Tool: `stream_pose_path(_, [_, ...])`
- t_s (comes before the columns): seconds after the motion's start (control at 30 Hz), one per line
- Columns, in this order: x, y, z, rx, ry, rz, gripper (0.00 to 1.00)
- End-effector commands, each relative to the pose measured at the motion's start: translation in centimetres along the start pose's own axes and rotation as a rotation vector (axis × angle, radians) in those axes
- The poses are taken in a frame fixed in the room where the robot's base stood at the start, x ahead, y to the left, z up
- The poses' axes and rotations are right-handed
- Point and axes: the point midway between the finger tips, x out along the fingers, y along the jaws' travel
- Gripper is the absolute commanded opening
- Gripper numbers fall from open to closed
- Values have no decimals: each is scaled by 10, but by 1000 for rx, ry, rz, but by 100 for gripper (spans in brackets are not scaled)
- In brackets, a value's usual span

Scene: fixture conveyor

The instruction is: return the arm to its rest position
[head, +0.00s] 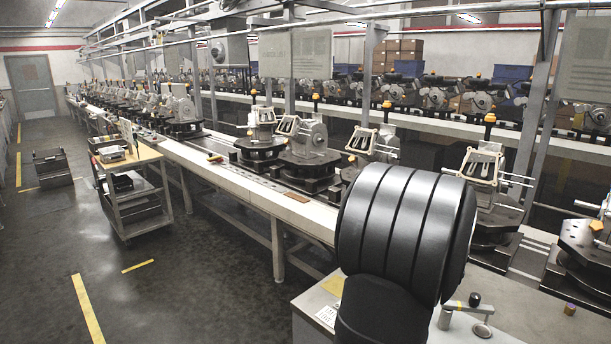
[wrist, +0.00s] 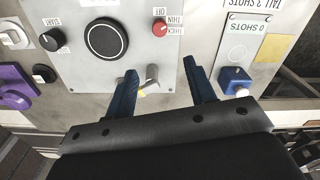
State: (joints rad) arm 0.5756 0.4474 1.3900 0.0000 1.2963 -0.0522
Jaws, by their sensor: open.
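My gripper (wrist: 161,72) shows in the wrist view with its two blue fingers spread apart. Nothing is held between them. Its fingertips are over the lower edge of a grey control panel (wrist: 185,70). A small metal lever or bracket (wrist: 152,76) shows between the fingers; I cannot tell whether anything touches it. In the head view, a large black ribbed part of my arm fills the lower right, and my gripper is hidden.
The panel carries a large black dial (wrist: 107,39) and a red knob (wrist: 160,28). A blue block with a white button (wrist: 236,80) is to the right, purple handles (wrist: 14,98) left. In the head view, a conveyor (head: 222,168) holds several fixtures; a cart (head: 130,190) stands left, with open floor.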

Motion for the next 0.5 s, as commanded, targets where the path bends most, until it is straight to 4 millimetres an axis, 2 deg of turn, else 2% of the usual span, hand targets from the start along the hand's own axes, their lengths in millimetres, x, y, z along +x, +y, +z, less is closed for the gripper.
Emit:
stream_pose_path(0.03, [16,0,2,0,-13,-1,50])
stream_pose_path(0.5, [112,0,2,0,-12,-1,50])
